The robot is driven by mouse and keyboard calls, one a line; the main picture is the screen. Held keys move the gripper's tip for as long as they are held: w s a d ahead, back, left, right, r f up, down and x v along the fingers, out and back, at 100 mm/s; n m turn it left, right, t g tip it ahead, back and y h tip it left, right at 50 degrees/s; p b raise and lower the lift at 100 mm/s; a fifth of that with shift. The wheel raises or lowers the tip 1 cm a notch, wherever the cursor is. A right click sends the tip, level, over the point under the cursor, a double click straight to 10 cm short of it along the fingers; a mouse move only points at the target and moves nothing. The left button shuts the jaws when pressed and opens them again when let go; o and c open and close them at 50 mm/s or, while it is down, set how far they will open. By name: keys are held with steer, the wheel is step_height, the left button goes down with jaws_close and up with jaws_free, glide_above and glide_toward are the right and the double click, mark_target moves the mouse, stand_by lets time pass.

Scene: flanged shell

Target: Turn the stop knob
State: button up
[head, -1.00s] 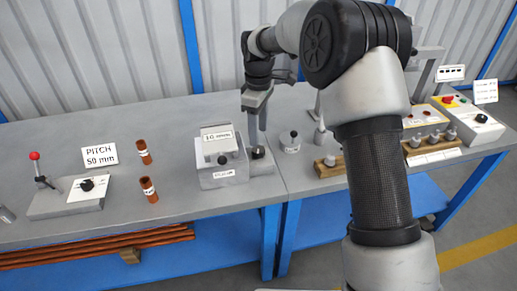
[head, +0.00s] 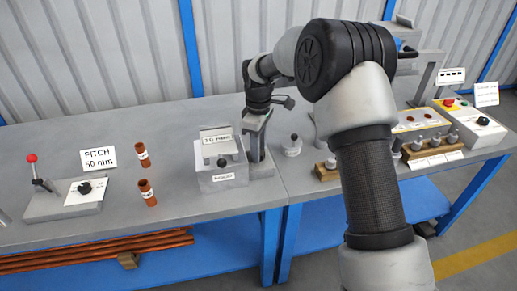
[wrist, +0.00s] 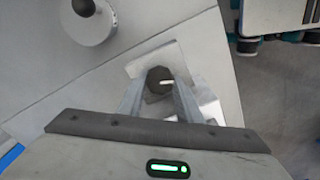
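A dark round knob with a white pointer line (wrist: 160,80) sits between my fingers in the wrist view; I take it as the stop knob. It stands on a grey metal base (head: 262,169) to the right of the grey box. My gripper (head: 257,155) points down over this base in the head view and mostly hides the knob. In the wrist view my gripper (wrist: 160,88) has its two fingers apart, one on each side of the knob. A narrow gap seems to show on both sides; contact is hard to tell.
A white cylinder with a black knob (head: 292,146) stands to the right. My arm hides part of the right bench.

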steer(key=shift+r+m, duration=0.1)
steer(key=shift+m, duration=0.2)
steer(key=m+p, duration=0.2)
steer(key=m, duration=0.1)
steer(key=m+p, duration=0.2)
steer(key=m, duration=0.3)
steer(key=m+p, duration=0.1)
steer(key=m, duration=0.3)
steer(key=shift+m+p, duration=0.4)
steer(key=shift+m, duration=1.7)
steer(key=o, duration=1)
steer(key=shift+o, duration=0.2)
